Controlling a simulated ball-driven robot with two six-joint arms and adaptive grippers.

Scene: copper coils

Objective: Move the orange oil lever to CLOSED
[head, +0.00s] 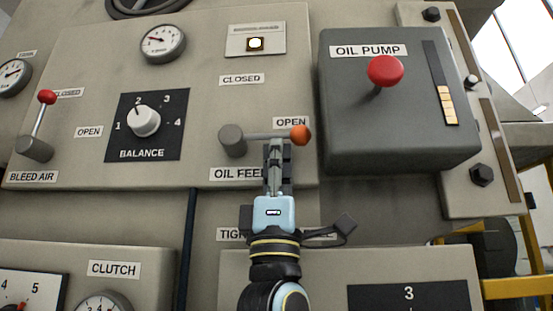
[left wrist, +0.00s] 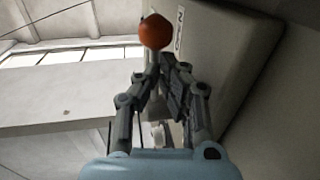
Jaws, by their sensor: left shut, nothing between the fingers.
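The orange-knobbed oil feed lever (head: 301,135) lies level on the panel, its rod pointing right from a grey pivot (head: 232,140). The knob is next to the OPEN label (head: 290,122). The CLOSED label (head: 241,79) is above the pivot. My left gripper (head: 278,145) is shut and empty, with its fingertips at the rod just left of the knob; I cannot tell if they touch it. In the left wrist view the orange knob (left wrist: 156,32) shows just beyond the fingertips (left wrist: 165,62). My right gripper is not in view.
The grey oil pump box (head: 400,135) with a red knob (head: 386,70) juts out to the right of the lever. The balance dial (head: 143,120) and the red bleed air lever (head: 47,97) are to the left.

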